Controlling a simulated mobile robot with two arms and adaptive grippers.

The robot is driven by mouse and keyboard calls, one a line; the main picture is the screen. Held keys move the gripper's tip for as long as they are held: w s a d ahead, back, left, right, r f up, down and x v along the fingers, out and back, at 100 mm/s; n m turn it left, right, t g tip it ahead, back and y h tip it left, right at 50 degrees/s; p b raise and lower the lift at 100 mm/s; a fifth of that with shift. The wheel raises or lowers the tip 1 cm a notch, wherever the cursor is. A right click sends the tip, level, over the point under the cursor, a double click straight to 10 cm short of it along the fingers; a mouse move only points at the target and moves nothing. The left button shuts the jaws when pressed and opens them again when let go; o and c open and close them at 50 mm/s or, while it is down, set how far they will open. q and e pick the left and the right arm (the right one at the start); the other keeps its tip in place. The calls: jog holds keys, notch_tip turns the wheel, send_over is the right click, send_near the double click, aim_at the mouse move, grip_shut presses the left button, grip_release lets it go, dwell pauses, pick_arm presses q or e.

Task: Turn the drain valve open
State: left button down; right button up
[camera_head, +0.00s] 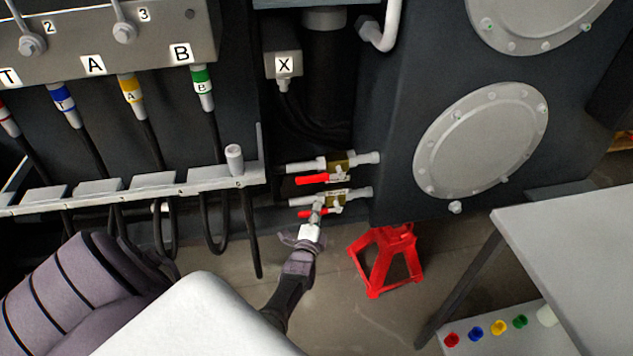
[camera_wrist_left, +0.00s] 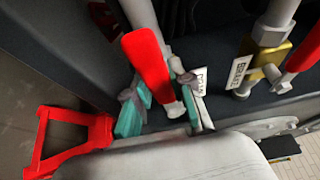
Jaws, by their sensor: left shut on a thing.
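Two brass valves with red lever handles sit one above the other on pipes, left of the big dark tank. The upper valve (camera_head: 341,160) has its red handle (camera_head: 312,180) lying along the pipe. The lower valve (camera_head: 337,196) has its red handle (camera_head: 306,213) partly hidden by my left gripper (camera_head: 315,214). In the left wrist view this red handle (camera_wrist_left: 146,65) lies between the green-padded fingers of the gripper (camera_wrist_left: 162,108), which is shut on it. My right gripper is not in view.
A red jack stand (camera_head: 386,262) is on the floor right of the valves. A grey table (camera_head: 575,240) stands at the right, with coloured caps on a lower shelf (camera_head: 483,347). Labelled hoses (camera_head: 142,131) and a bracket rail (camera_head: 215,178) are at the left.

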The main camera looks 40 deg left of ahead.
pick_arm(q)
jog(key=c, duration=1)
grip_release()
jog(key=v, duration=0.7)
jog(key=shift+s+r, duration=0.1)
jog(key=shift+s, duration=0.1)
jog(key=shift+d, duration=0.1)
